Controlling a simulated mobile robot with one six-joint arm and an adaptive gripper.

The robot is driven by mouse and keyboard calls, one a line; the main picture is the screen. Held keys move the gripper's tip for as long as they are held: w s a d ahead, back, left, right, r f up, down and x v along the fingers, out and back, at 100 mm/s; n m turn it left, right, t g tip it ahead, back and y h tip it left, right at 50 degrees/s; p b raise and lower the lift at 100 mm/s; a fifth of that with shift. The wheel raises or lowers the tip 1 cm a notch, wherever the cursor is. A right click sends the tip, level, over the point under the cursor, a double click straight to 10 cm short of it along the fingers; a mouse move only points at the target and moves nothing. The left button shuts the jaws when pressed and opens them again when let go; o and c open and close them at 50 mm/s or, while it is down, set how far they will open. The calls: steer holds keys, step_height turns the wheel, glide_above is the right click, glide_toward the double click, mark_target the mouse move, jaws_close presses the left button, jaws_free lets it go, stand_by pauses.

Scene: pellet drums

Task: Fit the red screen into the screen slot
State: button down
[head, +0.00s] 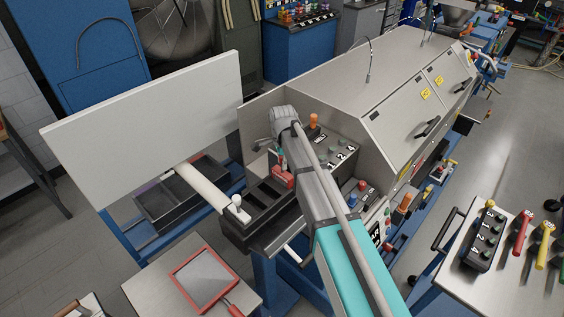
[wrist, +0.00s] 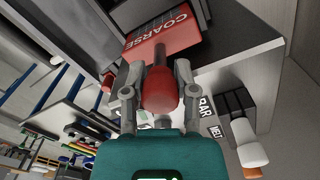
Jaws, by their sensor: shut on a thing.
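The red screen (wrist: 168,38), marked COARSE, fills the top of the wrist view with its grey mesh beyond the lettering. My gripper (wrist: 160,78) is shut on its red handle (wrist: 160,93). In the head view only a small red part of the screen (head: 283,176) shows beside my gripper (head: 284,160), over the machine's near end. A black box with open compartments (head: 262,203) lies just left of and below it. I cannot tell which opening is the screen slot, or whether the screen is inside it; my arm hides part of this area.
A second red-framed panel with a handle (head: 204,278) lies on a low table. A large pale panel (head: 150,125) stands at the left. A control panel with knobs (head: 335,152) is close right of my gripper. A bench with coloured handles (head: 500,270) stands lower right.

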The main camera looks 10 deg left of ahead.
mark_target(282, 172)
steer(key=shift+f+b, duration=1.45)
steer(key=shift+f, duration=0.1)
steer(key=shift+c, duration=1.6)
jaws_free()
steer(key=shift+r, duration=0.15)
step_height(282, 172, up, 11)
steer(key=p, duration=1.1)
steer(key=shift+r+p, duration=0.2)
steer(key=shift+p, duration=0.1)
steer(key=s+d+f+n+b, duration=0.3)
steer(key=s+d+f+b, duration=0.3)
steer(key=d, duration=0.5)
steer(key=s+d+f+n+b, duration=0.4)
steer(key=s+d+f+b, duration=0.1)
steer(key=d+f+b, duration=0.4)
steer(key=s+d+f+n+b, duration=0.4)
steer(key=s+d+f+b, duration=0.2)
steer(key=d, duration=0.7)
steer(key=shift+s+d+f+b, duration=0.2)
steer(key=shift+s+f+b, duration=0.15)
steer(key=shift+f+b, duration=1)
